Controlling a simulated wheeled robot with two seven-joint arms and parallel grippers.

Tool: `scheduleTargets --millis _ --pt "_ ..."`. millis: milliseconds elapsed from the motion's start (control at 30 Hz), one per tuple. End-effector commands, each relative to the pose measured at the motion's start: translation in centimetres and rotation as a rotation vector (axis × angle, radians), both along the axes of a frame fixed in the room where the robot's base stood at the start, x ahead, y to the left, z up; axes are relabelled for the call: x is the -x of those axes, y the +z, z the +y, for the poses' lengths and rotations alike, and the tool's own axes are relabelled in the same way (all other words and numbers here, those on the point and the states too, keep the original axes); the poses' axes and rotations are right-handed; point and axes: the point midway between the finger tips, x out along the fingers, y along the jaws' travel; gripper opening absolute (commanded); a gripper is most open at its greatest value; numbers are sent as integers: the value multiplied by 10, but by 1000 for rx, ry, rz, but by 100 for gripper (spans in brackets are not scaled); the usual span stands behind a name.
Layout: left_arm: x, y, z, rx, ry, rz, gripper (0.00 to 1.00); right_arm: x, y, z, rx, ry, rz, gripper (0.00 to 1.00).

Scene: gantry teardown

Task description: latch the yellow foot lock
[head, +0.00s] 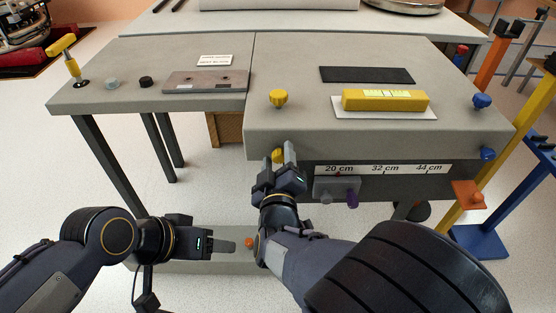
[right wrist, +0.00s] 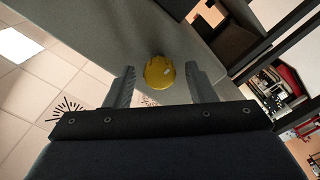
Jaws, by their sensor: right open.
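A round yellow knob (head: 278,155) sits on the front face of the grey bench's right part, near its left corner. My right gripper (head: 279,161) is open just in front of it. In the right wrist view the yellow knob (right wrist: 159,72) shows between the two spread fingers (right wrist: 160,85), with gaps on both sides. A second yellow knob (head: 278,97) stands on the top above it. I cannot tell which knob is the foot lock. My left gripper (head: 226,247) is low, pointing right beside an orange knob (head: 249,243); its fingers overlap in this view.
A yellow level (head: 386,100) lies on a white pad. Blue knobs (head: 482,101) sit at the right corner. Below the front edge are a scale strip (head: 384,169) and a purple knob (head: 353,199). A yellow T-handle (head: 62,45) stands at left.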

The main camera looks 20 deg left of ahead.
Motion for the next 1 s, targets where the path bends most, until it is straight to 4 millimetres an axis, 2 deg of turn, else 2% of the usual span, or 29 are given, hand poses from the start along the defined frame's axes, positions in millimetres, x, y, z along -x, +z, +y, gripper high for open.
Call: scheduleTargets --millis 133,467,767,1000 --pt "0 0 0 0 0 0 59 0 0 0 0 0 0 49" --pt "0 0 0 0 0 0 59 0 0 0 0 0 0 6" --pt "0 -3 0 0 0 0 59 0 -1 -1 -36 -1 11 5" --pt "0 -11 0 0 0 0 59 0 -2 -1 -165 -1 48 5"
